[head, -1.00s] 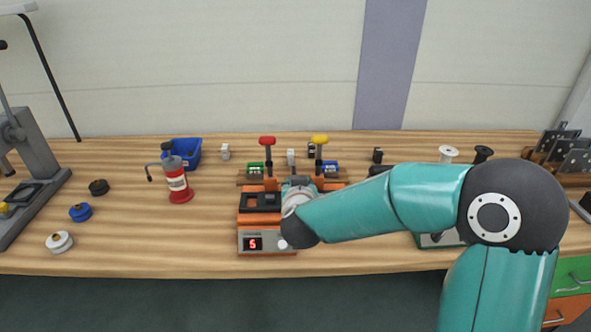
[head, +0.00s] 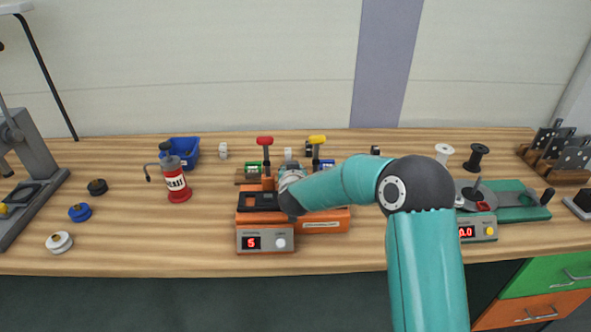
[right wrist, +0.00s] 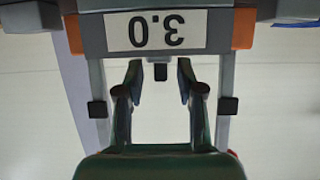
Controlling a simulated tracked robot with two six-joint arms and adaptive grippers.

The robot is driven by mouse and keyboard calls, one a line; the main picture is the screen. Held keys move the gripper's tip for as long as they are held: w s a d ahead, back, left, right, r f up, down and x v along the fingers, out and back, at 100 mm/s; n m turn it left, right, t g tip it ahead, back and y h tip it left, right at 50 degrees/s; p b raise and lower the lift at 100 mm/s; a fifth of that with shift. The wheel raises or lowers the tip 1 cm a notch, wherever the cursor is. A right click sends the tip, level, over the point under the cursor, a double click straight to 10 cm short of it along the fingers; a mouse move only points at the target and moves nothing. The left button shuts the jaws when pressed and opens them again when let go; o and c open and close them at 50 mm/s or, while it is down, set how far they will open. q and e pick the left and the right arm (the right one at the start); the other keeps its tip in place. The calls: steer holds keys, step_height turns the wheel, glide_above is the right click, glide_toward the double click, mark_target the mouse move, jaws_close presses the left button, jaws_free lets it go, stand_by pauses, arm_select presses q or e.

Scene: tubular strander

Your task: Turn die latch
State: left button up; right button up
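An orange machine (head: 325,226) with a red 5 on its display stands mid-bench. One red-topped lever (head: 265,141) and one yellow-topped lever (head: 317,141) rise at its back. My right arm reaches to its middle, and the wrist hides the gripper in the head view. In the right wrist view my right gripper (right wrist: 159,82) is open, with its two fingers apart. A small dark block (right wrist: 160,72) shows between the fingertips, apart from both. Behind it is a white plate marked 3.0 (right wrist: 155,30), upside down, with orange ends. I cannot tell which part is the die latch. My left gripper is not in view.
A red bottle (head: 177,185), a blue bin (head: 184,150) and several small spools lie to the left. A teal station (head: 510,200) with a display stands right of my arm. A rack (head: 560,150) is at far right.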

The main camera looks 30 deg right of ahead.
steer(key=shift+c, duration=0.3)
jaws_close()
steer(key=shift+d+r, duration=0.1)
steer(key=shift+d, duration=0.15)
steer(key=shift+a, duration=0.15)
steer(key=shift+w+a+m+g+h+p, duration=0.15)
steer(key=shift+m+g+h+p, duration=0.25)
steer(key=shift+p, duration=0.6)
steer(key=m+g+h+p, duration=0.1)
steer(key=p, duration=0.1)
steer(key=m+g+h+p, duration=0.1)
steer(key=m+h+p, duration=0.1)
steer(key=p, duration=0.1)
steer(key=shift+w+a+m+g, duration=0.1)
steer(key=shift+a+m+g, duration=0.1)
steer(key=shift+m+g, duration=0.15)
steer(key=shift+m+g+h+p, duration=0.7)
steer(key=shift+m+g, duration=0.45)
steer(key=shift+w+f+m+g+h, duration=0.15)
steer(key=shift+m+g+h, duration=0.25)
steer(key=shift+m+g, duration=0.75)
